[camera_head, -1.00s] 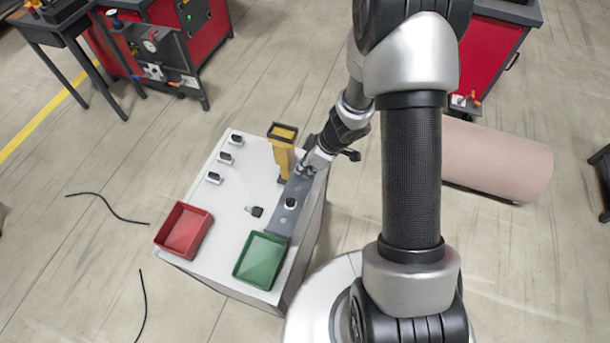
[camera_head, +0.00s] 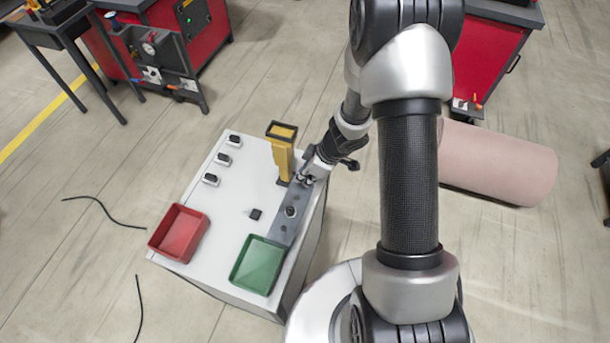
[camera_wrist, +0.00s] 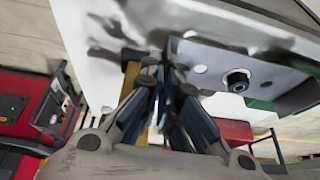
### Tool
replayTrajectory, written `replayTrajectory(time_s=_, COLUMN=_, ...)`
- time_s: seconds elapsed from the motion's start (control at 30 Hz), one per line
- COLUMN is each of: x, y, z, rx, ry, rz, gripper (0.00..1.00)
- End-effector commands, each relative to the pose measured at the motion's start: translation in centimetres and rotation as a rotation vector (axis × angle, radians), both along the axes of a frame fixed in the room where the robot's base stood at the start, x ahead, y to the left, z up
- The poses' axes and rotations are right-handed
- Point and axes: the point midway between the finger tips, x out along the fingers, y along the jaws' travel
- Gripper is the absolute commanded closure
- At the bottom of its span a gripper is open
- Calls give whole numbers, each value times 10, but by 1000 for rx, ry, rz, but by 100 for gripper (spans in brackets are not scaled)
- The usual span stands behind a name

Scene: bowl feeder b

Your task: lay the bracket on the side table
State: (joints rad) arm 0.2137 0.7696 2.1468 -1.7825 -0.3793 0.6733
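The bracket (camera_head: 279,229) is a long grey plate with holes and a dark nut-like part on it. It is at the right edge of the white-topped cabinet (camera_head: 222,240), between a yellow post and a green tray; I cannot tell whether it rests on the top or is just above it. My gripper (camera_head: 308,178) is at the bracket's far end. In the wrist view my fingertips (camera_wrist: 163,72) are close together at the end of the bracket (camera_wrist: 205,62) and appear shut on it; the contact is partly hidden. Which table is the side table is unclear.
The yellow post (camera_head: 282,155) stands close beside my gripper. A green tray (camera_head: 257,264) and a red tray (camera_head: 179,233) are at the cabinet's near end. Small dark parts (camera_head: 211,180) line its left side. A pink cylinder (camera_head: 495,165) lies on the floor at right.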

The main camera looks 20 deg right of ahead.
Motion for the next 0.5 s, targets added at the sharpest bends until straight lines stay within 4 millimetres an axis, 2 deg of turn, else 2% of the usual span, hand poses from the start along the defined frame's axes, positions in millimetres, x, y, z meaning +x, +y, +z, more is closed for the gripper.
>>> replayTrajectory(time_s=0.17, x=0, y=0, z=-3, rx=1, ry=0, rz=-1, gripper=100)
replayTrajectory(time_s=0.5, x=0, y=0, z=-3, rx=0, ry=0, rz=0, gripper=76)
